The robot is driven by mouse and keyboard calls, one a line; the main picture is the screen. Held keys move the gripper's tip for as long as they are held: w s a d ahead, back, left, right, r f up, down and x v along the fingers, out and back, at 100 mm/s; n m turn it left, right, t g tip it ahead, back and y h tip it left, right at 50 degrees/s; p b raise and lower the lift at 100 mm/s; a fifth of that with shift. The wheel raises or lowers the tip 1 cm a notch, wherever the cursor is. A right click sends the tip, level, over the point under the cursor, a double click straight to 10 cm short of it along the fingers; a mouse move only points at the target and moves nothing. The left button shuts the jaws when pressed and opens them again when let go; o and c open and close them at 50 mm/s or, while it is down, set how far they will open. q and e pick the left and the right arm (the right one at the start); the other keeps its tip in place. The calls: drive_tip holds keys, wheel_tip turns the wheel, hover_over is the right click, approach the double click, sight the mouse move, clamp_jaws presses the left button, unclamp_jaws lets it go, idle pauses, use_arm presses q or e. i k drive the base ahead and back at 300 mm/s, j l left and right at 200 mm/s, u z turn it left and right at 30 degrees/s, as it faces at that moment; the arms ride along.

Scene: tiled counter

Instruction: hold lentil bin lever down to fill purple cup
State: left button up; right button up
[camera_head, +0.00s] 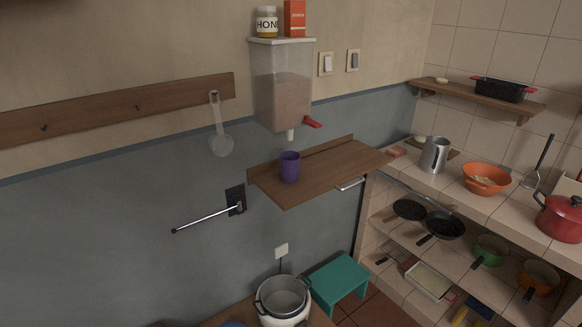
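The lentil bin (282,88) is a clear wall-mounted container with a white lid, part filled with brownish contents. Its red lever (312,122) sticks out at the lower right, and a short pale spout (290,135) points down. The purple cup (289,167) stands upright on a wooden wall shelf (325,178), below the spout. I cannot tell whether it is exactly in line with the spout or what is inside it. Neither of my grippers shows in the head view.
A honey jar (266,21) and an orange box (294,18) stand on the bin's lid. A metal bar (207,217) juts from the wall below. The tiled counter at right holds a metal pitcher (434,155) and an orange bowl (487,179).

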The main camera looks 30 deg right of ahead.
sight(314, 125)
drive_tip(key=u, duration=0.25)
drive_tip(key=l+u, duration=0.8)
drive_tip(key=l, duration=0.45)
drive_tip(key=k+l, duration=0.15)
drive_tip(key=l, duration=0.4)
drive_tip(key=k+l+u, duration=0.15)
drive_tip(key=l, duration=0.4)
drive_tip(key=i, duration=0.05)
